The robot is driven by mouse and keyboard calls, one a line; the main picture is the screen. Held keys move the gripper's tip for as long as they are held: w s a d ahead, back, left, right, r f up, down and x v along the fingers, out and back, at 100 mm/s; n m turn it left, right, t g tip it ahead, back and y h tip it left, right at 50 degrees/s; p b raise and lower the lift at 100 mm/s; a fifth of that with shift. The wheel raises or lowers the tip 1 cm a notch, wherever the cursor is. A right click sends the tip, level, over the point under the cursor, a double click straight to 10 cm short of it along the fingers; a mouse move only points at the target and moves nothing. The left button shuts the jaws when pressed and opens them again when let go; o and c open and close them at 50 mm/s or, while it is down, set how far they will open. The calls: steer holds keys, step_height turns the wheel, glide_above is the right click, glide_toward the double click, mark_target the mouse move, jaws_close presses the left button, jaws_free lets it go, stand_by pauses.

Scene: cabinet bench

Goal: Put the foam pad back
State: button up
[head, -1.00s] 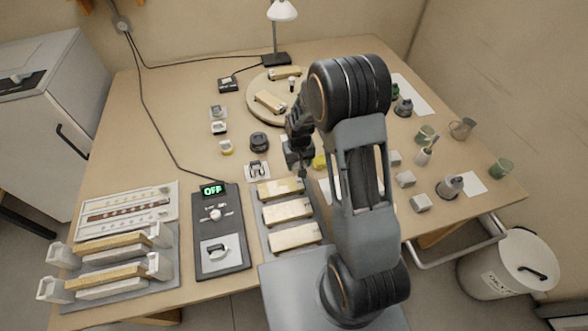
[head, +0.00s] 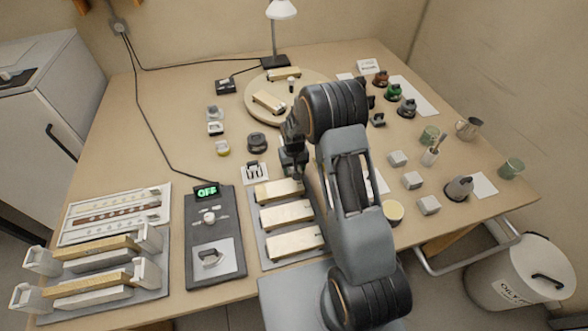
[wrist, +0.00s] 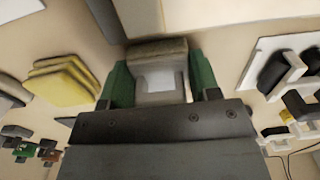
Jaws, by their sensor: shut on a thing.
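My gripper (head: 292,162) hangs low over the bench, just right of a white plate with black clips and beyond the tray of blocks. In the wrist view, its green fingers (wrist: 160,78) are shut on a small grey-beige block with a paler square face (wrist: 160,76). This looks like the foam pad, but I cannot be sure. The block's lower part is hidden by my gripper body. I cannot tell whether it touches the surface beneath. A stack of yellow pads (wrist: 60,80) lies apart, to the left in the wrist view.
The grey tray (head: 262,243) holds wood-sided blocks close to my gripper. The clip plate (head: 254,173) is just left of it; a dark round item (head: 257,142) stands behind. A control panel (head: 218,267) lies left.

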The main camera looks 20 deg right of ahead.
steer(key=shift+f, duration=0.15)
steer(key=o, duration=0.9)
step_height(320, 180, up, 12)
steer(key=shift+f, duration=0.1)
steer(key=s+r+t, duration=0.2)
steer(key=s+r, duration=0.8)
steer(key=r, duration=0.1)
steer(key=s+r+t, duration=0.1)
steer(key=s+r, duration=0.1)
steer(key=s, duration=1.1)
steer(key=shift+r, duration=0.3)
